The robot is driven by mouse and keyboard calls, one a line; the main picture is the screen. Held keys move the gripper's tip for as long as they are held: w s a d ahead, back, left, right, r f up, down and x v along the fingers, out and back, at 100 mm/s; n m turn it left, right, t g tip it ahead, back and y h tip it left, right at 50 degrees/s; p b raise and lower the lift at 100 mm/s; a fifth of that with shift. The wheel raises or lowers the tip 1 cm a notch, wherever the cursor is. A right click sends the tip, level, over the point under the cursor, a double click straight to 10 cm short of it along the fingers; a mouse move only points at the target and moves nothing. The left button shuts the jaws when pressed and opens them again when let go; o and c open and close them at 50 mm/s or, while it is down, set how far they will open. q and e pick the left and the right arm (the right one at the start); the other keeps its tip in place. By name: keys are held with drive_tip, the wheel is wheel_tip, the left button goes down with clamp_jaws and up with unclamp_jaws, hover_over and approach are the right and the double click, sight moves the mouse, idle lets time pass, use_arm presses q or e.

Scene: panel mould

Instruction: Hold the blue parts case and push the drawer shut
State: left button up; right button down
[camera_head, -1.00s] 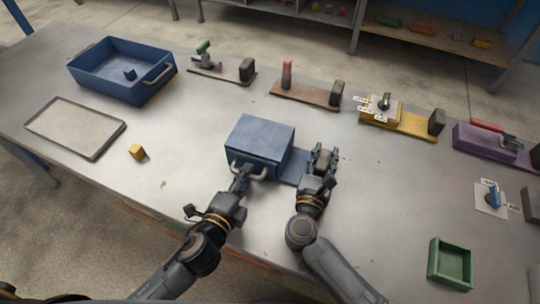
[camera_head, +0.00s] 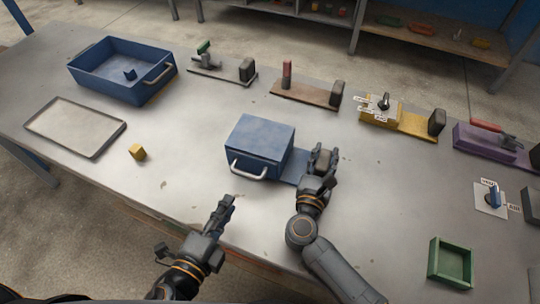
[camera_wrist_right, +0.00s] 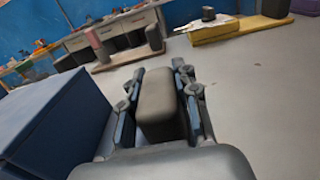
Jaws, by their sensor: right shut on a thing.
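The blue parts case (camera_head: 262,138) stands upright on a blue base plate (camera_head: 293,168) at the middle of the table. Its drawer front, with a pale bar handle (camera_head: 248,173), looks flush with the case. My right gripper (camera_head: 322,160) is shut on the dark grey block at the plate's right end. In the right wrist view the grey block (camera_wrist_right: 160,102) sits between the fingers, with the blue case (camera_wrist_right: 55,120) on the left. My left gripper (camera_head: 228,200) is empty, in front of the drawer and apart from the handle. Its finger gap is too small to judge.
A blue bin (camera_head: 118,85), a grey tray (camera_head: 75,145) and a yellow cube (camera_head: 137,152) lie to the left. Several fixtures, one on a yellow plate (camera_head: 410,124), line the back. A green box (camera_head: 450,279) is at right.

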idle(0.3)
drive_tip(key=c, duration=0.9)
unclamp_jaws()
